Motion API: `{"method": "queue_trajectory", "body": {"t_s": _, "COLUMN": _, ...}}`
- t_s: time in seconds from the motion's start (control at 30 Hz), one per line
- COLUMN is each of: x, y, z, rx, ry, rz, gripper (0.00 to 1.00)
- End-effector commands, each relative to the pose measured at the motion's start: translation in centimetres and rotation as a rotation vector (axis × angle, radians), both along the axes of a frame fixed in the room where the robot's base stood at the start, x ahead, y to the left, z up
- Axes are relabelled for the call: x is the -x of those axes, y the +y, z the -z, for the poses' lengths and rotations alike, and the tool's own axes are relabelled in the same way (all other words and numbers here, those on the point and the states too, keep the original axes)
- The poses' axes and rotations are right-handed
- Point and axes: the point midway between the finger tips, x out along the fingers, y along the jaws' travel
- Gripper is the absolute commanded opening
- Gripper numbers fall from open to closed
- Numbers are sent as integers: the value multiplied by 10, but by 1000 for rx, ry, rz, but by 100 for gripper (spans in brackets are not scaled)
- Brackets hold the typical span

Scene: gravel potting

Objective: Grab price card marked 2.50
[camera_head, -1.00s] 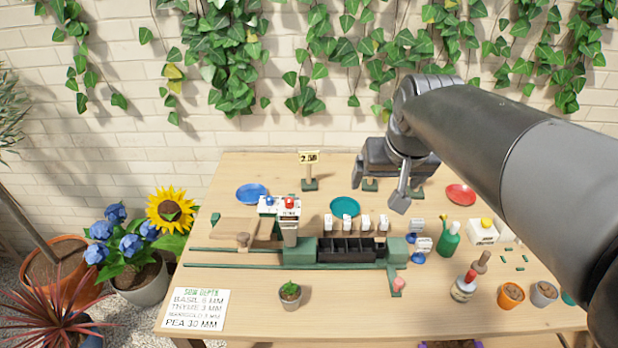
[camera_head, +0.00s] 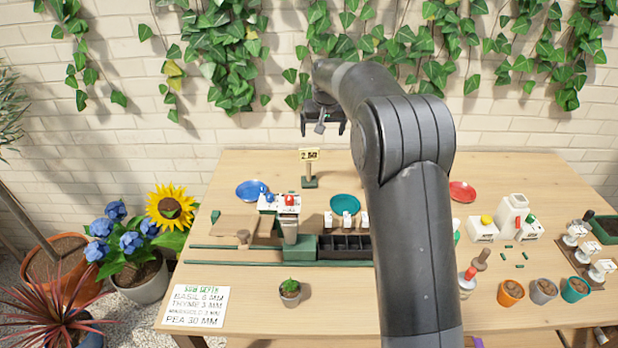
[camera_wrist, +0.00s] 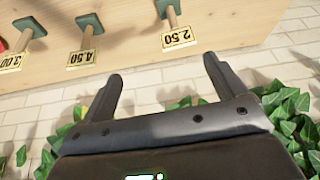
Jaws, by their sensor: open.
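The price card marked 2.50 (camera_head: 309,155) is a small yellow card on top of a wooden post with a green base, at the back of the table. In the wrist view the 2.50 card (camera_wrist: 178,38) appears upside down at upper centre, just beyond my right-hand finger. My gripper (camera_head: 323,130) is open and empty above and slightly right of the card in the head view. In the wrist view its two fingers (camera_wrist: 160,75) point toward the table's back edge, apart from the card. Other cards marked 4.50 (camera_wrist: 86,57) and 3.00 (camera_wrist: 11,62) stand to the left there.
A blue saucer (camera_head: 252,182), a teal saucer (camera_head: 345,196) and a red saucer (camera_head: 462,186) lie on the table. A black tray (camera_head: 340,252) sits mid-table. The brick wall with ivy (camera_head: 230,60) is close behind my gripper.

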Motion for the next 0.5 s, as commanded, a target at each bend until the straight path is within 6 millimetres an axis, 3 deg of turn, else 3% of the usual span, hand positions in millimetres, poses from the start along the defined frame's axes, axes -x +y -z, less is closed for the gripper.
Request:
{"method": "queue_trajectory", "body": {"t_s": 0.03, "x": -13, "y": 8, "z": 15, "rx": 3, "ry": 6, "rz": -6, "gripper": 89}}
{"method": "queue_trajectory", "body": {"t_s": 0.2, "x": -40, "y": 23, "z": 47, "rx": 7, "ry": 9, "rz": -14, "gripper": 89}}
{"method": "queue_trajectory", "body": {"t_s": 0.5, "x": -55, "y": 31, "z": 73, "rx": 9, "ry": 12, "rz": -18, "gripper": 89}}
